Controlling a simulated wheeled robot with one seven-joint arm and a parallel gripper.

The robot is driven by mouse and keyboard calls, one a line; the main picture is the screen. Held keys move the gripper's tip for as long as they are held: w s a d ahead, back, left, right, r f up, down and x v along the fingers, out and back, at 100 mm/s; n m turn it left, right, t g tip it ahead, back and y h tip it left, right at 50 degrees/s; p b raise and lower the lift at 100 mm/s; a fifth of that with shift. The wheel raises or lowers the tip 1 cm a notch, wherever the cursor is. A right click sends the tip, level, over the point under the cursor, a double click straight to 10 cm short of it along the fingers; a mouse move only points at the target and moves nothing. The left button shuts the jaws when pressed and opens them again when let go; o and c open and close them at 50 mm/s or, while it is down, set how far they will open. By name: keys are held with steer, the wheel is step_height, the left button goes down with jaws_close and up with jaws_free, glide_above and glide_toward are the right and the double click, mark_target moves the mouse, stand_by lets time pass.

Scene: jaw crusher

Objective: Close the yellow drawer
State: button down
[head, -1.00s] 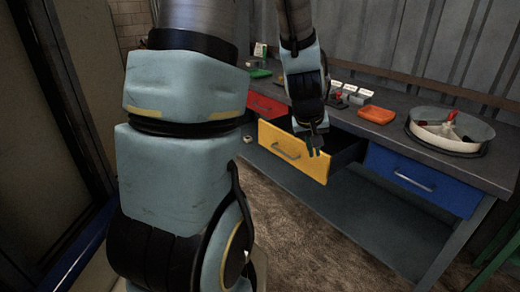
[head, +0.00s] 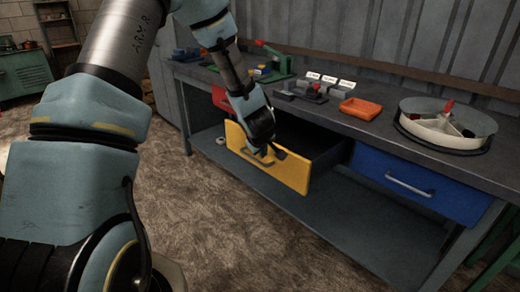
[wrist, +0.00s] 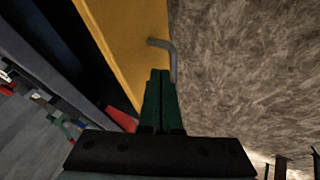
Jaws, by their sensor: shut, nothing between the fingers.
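The yellow drawer (head: 292,174) stands pulled out from the workbench, its dark inside showing behind the front in the head view. Its grey bar handle (head: 256,160) is partly hidden by my gripper. My gripper (head: 262,152) is at the left part of the drawer front, close to the handle. In the wrist view my gripper (wrist: 161,75) has its green fingers together and empty, with the tips beside the handle (wrist: 170,55) and over the yellow drawer front (wrist: 128,32). I cannot tell whether the fingers touch the handle or the front.
A blue drawer (head: 415,184) is shut at the right; a red drawer (head: 221,98) is at the left. On the workbench (head: 376,134) are an orange tray (head: 361,109), a round divided tray (head: 443,128) and several small parts. A lower shelf (head: 350,215) lies beneath.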

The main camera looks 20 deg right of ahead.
mark_target(266, 162)
steer(key=shift+x, duration=2.55)
steer(key=shift+d+p, duration=0.2)
steer(key=shift+p, duration=0.15)
